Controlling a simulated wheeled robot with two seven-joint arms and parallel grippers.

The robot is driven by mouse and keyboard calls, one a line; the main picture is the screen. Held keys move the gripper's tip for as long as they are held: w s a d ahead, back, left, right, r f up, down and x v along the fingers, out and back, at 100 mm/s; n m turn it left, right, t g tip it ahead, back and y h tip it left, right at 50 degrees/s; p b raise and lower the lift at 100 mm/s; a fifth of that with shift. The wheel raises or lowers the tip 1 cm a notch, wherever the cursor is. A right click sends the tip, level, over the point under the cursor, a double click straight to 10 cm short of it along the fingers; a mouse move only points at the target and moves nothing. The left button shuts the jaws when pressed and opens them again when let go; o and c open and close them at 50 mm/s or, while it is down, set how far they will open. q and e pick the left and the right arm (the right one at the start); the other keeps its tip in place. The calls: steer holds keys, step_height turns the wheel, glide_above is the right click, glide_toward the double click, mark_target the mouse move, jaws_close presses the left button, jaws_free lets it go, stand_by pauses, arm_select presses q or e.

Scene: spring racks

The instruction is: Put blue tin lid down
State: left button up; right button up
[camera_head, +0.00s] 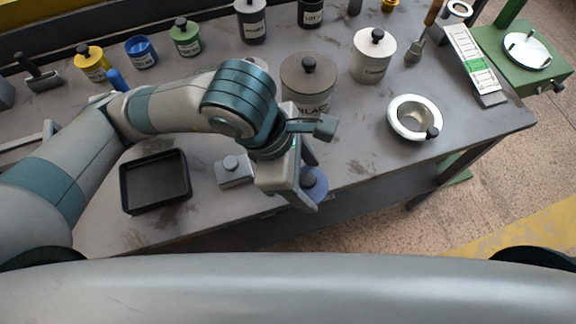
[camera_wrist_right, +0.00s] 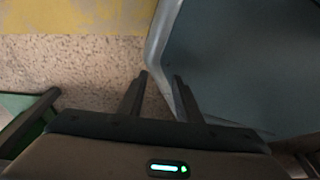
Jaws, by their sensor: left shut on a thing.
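My left gripper (camera_head: 309,178) is shut on the blue tin lid (camera_head: 317,190), near the front edge of the table. The lid is a round blue disc, partly hidden by the gripper. I cannot tell how high above the table it is. The blue tin (camera_head: 141,53) stands at the back left and its top looks open. My right gripper (camera_wrist_right: 160,80) shows only in the right wrist view, with its two fingers apart and nothing between them.
A black tray (camera_head: 155,207) and a grey block with a knob (camera_head: 235,170) are left of the left gripper. A large dark-lidded tin (camera_head: 308,90) is behind it. A white-rimmed bowl (camera_head: 414,133) is right. Bare tabletop (camera_head: 362,160) lies between.

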arm_select(q)
steer(key=shift+w+a+f, duration=0.35)
steer(key=shift+w+a, duration=0.05)
steer(key=shift+w, duration=0.25)
steer(key=w+a+f, duration=0.1)
steer(key=w+f+p, duration=0.1)
steer(key=w, duration=0.1)
steer(key=w+a+f, duration=0.1)
steer(key=w, duration=0.1)
steer(key=shift+w+a+f+p, duration=0.1)
steer(key=shift+a+f+p, duration=0.2)
steer(key=shift+a+p, duration=0.05)
steer(key=shift+w+f, duration=0.15)
steer(key=shift+w, duration=0.05)
arm_select(e)
steer(key=shift+g, duration=0.7)
steer(key=s, duration=0.1)
steer(key=s+d, duration=0.1)
steer(key=s, duration=0.1)
steer(key=s+d, duration=0.1)
steer(key=s, duration=0.1)
arm_select(q)
steer(key=shift+f+p, duration=0.8)
steer(key=shift+f, duration=1.2)
arm_select(e)
steer(key=shift+r, duration=0.8)
arm_select(q)
steer(key=shift+f, duration=0.1)
arm_select(e)
steer(key=shift+f, duration=0.1)
